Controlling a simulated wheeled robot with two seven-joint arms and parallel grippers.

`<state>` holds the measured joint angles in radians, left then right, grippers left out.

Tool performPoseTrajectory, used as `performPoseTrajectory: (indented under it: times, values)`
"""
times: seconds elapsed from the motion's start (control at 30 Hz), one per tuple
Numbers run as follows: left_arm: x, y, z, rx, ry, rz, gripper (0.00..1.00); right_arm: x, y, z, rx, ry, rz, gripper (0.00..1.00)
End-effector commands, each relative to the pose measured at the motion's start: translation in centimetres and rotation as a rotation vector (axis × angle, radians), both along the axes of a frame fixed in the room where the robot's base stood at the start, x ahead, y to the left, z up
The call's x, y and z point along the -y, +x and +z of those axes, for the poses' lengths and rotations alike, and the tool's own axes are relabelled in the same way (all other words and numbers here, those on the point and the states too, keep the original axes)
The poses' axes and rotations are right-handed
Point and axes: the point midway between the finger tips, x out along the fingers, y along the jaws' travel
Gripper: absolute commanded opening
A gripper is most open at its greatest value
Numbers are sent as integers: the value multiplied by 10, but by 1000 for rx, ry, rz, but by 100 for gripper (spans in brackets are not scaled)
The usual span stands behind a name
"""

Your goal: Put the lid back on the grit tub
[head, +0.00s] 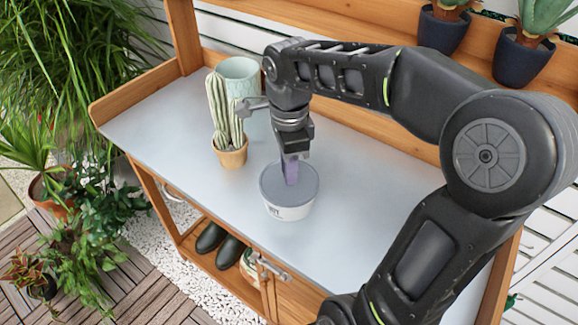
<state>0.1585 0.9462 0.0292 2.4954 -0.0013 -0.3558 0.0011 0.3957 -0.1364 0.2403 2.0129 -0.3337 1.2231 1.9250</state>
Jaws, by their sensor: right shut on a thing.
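The grit tub (290,212) is a white round tub with dark print, standing upright on the grey bench top near its front edge. The lid (274,183), a flat grey disc, lies over the tub's mouth and looks about level. I cannot tell whether it is fully seated. The grip itself is partly hidden by the gripper. The tub's inside is hidden. My left gripper is not in view.
A striped cactus in a tan pot (232,156) stands close behind and left of the tub. A pale green pot (238,76) stands behind it. The bench top (160,125) is clear on the left. Potted plants (521,57) stand on the back shelf.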

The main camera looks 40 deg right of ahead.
Motion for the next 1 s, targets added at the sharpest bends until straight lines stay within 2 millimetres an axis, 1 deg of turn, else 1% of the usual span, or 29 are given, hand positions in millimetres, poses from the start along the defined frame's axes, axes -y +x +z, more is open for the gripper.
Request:
performPoseTrajectory:
  times: [0.87, 0.9, 1.0]
  values:
    - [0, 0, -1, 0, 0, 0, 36, 0, 0, -1, 0, 0, 0, 0]
    - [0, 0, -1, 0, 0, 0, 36, 0, 0, -1, 0, 0, 0, 21]
    - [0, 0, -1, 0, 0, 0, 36, 0, 0, -1, 0, 0, 0, 29]
